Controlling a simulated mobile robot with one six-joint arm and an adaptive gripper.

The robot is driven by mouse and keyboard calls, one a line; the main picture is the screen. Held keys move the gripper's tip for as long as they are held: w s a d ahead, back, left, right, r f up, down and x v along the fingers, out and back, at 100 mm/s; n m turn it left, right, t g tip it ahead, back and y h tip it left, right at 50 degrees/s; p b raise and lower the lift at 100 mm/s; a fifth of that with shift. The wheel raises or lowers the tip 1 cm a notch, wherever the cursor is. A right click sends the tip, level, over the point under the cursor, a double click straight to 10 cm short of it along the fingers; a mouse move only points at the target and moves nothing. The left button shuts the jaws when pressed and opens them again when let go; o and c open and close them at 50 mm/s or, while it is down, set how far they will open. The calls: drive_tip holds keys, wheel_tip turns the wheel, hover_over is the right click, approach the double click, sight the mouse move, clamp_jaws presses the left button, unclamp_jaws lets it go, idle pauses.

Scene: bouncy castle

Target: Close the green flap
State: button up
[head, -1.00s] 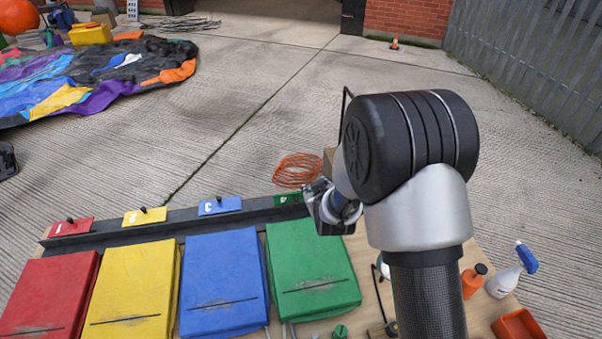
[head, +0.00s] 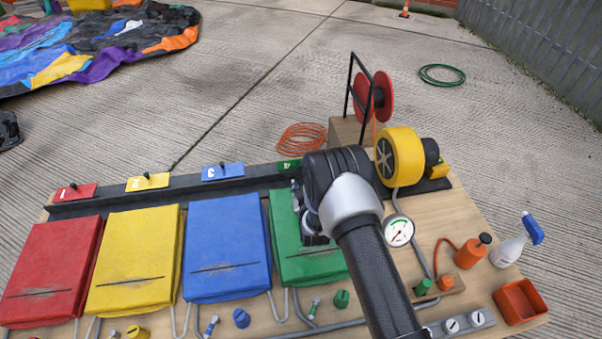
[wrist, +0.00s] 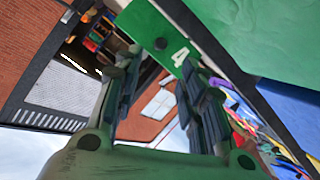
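The green flap (head: 287,165), marked 4, is at the back edge of the green box, on the dark rail. My arm hides its right part in the head view. In the wrist view the green flap (wrist: 180,35) shows its white 4 and a dark knob, just beyond my fingertips. My gripper (wrist: 160,62) has its two fingers apart, with nothing held between them; the knob appears in line with the gap. I cannot tell whether a finger touches the flap. The green box (head: 285,225) has a dark slit near its front.
Red (head: 75,192), yellow (head: 148,182) and blue (head: 222,172) flaps line the rail to the left. A yellow blower (head: 398,155), a gauge (head: 399,231) and a hose reel (head: 376,97) stand close right of my arm. A spray bottle (head: 512,248) stands farther right.

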sight(300, 167)
drive_tip(key=b+x, duration=0.3)
drive_tip(key=x, duration=0.7)
drive_tip(key=shift+w, duration=0.1)
drive_tip(key=shift+c, duration=0.6)
clamp_jaws()
